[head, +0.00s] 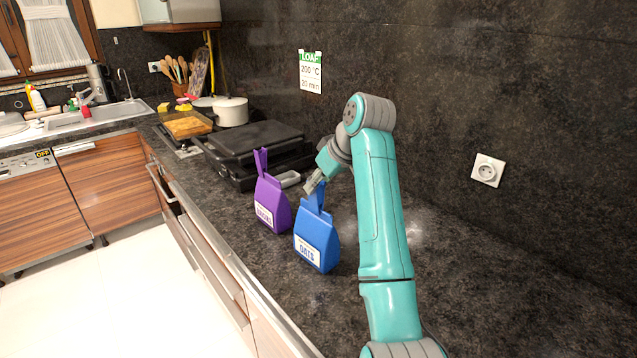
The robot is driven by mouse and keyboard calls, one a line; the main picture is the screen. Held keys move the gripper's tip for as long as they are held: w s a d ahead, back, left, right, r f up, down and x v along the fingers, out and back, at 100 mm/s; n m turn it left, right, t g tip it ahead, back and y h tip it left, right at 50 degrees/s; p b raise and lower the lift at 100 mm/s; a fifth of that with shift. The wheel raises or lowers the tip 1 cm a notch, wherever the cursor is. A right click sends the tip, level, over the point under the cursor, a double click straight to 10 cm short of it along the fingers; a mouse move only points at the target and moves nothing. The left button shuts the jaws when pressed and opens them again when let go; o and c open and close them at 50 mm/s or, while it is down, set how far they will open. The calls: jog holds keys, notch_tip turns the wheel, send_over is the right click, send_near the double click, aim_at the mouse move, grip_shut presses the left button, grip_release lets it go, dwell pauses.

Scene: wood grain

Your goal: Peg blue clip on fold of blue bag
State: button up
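The blue bag (317,241) stands upright on the dark counter, with a white label reading OATS on its front. A narrow blue piece (318,199) rises from its top, right beside my gripper. I cannot tell whether this piece is the blue clip, the fold of the bag, or both together. My gripper (309,187) is just above the top of the blue bag, tilted down to the left. Its fingers are small in view, and I cannot tell whether they are open or shut, or whether they touch the blue piece.
A purple bag (271,204) with a purple clip (261,161) on top stands close to the left of the blue bag. Behind are a black grill (254,140), a white pot (231,112) and a wooden board (188,125). The counter on the right is clear, beside the wall.

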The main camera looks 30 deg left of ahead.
jog(key=o, duration=0.6)
jog(key=v, duration=0.7)
jog(key=shift+d+r, duration=0.15)
jog(key=shift+r, duration=0.05)
